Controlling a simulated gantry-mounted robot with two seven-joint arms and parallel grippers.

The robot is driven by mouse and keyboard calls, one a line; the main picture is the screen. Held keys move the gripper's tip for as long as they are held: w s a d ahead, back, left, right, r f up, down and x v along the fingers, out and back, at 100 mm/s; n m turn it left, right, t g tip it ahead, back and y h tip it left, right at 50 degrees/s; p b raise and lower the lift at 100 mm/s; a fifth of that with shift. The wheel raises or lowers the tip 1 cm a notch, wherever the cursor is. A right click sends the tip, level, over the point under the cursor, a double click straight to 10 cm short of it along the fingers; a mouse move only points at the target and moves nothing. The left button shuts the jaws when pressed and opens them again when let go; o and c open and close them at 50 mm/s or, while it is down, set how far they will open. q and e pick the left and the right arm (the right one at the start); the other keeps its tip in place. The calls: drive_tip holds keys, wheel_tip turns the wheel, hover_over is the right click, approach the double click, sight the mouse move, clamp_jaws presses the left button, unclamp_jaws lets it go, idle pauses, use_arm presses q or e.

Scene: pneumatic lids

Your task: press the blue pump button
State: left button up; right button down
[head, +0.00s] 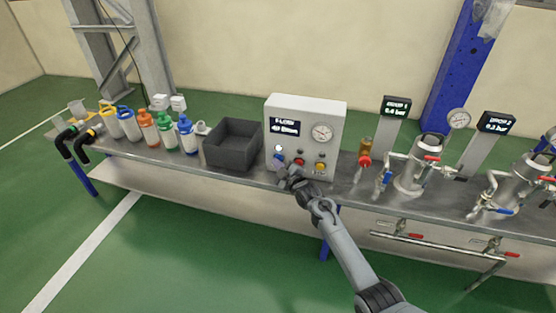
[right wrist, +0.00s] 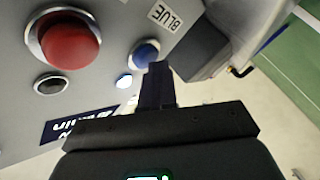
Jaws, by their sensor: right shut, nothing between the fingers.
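The light grey pump box (head: 335,120) stands on the bench with a display and a gauge. Its blue button (head: 280,158) is at the lower left of the front, left of a red button (head: 299,162) and a yellow one (head: 320,166). My right gripper (head: 287,173) is shut and empty, close in front of the box just below the blue button. In the right wrist view the fingertips (right wrist: 158,70) overlap the edge of the blue button (right wrist: 146,50), beside the BLUE label (right wrist: 165,15). I cannot tell whether they touch it. My left gripper is out of view.
A dark open bin (head: 233,146) stands left of the box, and several coloured bottles (head: 148,131) stand farther left. Right of the box are a small red-and-amber fitting (head: 365,155) and metal vessels (head: 418,178) with valves. The floor before the bench (head: 150,250) is clear.

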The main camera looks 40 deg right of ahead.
drive_tip(key=shift+r, duration=0.15)
drive_tip(key=shift+s+a+r+p, duration=0.15)
drive_tip(key=shift+s+a+p, duration=0.15)
drive_tip(key=shift+p, duration=0.4)
drive_tip(key=s+a+p, duration=0.2)
drive_tip(key=a+p, duration=0.2)
drive_tip(key=shift+s+a+f, duration=0.15)
drive_tip(key=shift+s+f, duration=0.05)
drive_tip(key=shift+s, duration=0.2)
drive_tip(key=shift+f, duration=0.1)
